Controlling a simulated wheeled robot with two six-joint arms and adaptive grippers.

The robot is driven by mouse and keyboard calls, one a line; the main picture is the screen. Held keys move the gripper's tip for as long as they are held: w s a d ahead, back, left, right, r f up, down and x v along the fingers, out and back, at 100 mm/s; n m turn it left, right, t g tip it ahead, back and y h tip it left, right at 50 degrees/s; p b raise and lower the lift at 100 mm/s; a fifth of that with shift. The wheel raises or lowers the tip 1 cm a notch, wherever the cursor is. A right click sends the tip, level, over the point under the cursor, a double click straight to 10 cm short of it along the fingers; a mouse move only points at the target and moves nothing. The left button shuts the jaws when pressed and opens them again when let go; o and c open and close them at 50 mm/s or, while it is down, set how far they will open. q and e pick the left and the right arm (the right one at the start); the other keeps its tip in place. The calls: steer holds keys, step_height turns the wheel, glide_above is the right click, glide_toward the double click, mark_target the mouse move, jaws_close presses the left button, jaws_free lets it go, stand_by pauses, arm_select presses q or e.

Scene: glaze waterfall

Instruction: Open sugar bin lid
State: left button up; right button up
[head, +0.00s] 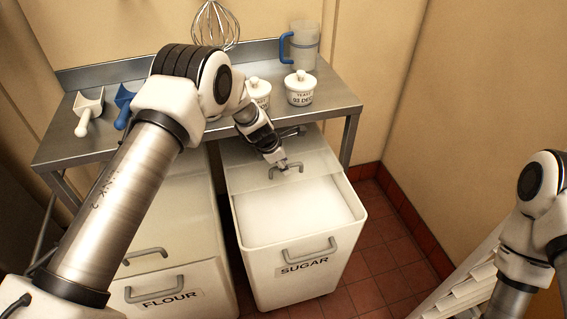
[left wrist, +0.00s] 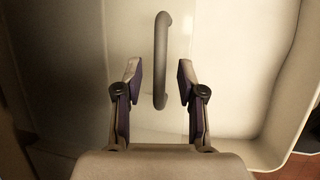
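The white sugar bin (head: 336,256), labelled SUGAR, stands at the front right under the table. Its pale lid (head: 241,170) covers the back part and reaches under the table edge. The front part is uncovered and shows white sugar (head: 295,210). A grey bar handle (head: 290,169) is on the lid, and it also shows in the left wrist view (left wrist: 162,60). My left gripper (head: 281,164) is at this handle. In the left wrist view, its fingers (left wrist: 160,80) are open on both sides of the handle, with gaps. My right gripper is out of view.
The flour bin (head: 190,275) stands close on the left, with its own handle. Open red tile floor (head: 375,240) lies right of the sugar bin.

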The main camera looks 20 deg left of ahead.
arm_select(q)
steer(key=v, duration=1.1)
steer(key=shift+s+r, duration=0.2)
steer(key=shift+r, duration=0.15)
